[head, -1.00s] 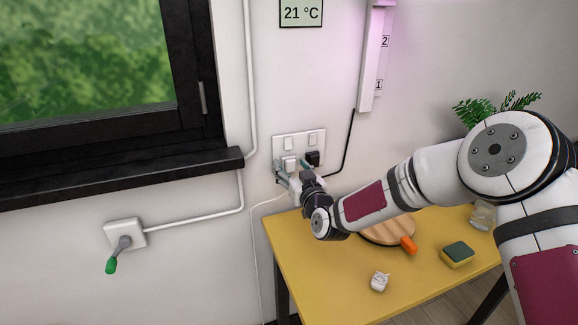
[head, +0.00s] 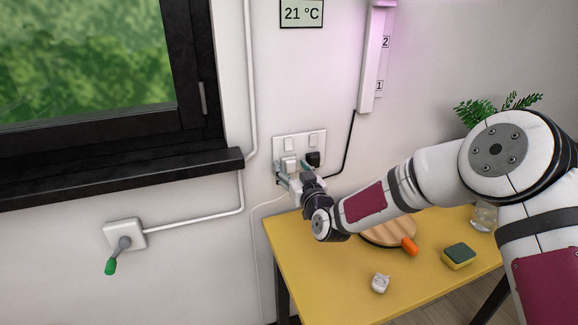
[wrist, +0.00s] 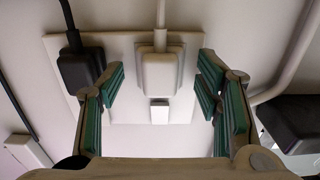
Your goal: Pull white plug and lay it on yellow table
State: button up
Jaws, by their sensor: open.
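The white plug (head: 289,165) sits in the left socket of a white wall plate (head: 318,140). In the wrist view the white plug (wrist: 160,72) is near the middle, with its cable running up in the picture. My gripper (head: 288,173) is at the wall plate; in the wrist view my gripper (wrist: 162,85) is open. Its green-padded fingers stand on either side of the white plug, with gaps between pads and plug. The yellow table (head: 335,280) stands below, to the right.
A black plug (wrist: 82,68) sits close beside one finger; the black plug (head: 313,158) is in the right socket.

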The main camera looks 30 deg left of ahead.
jog(key=shift+c, duration=0.5)
grip_shut()
jog(key=shift+p+v, duration=1.15)
jog(key=shift+v, duration=1.85)
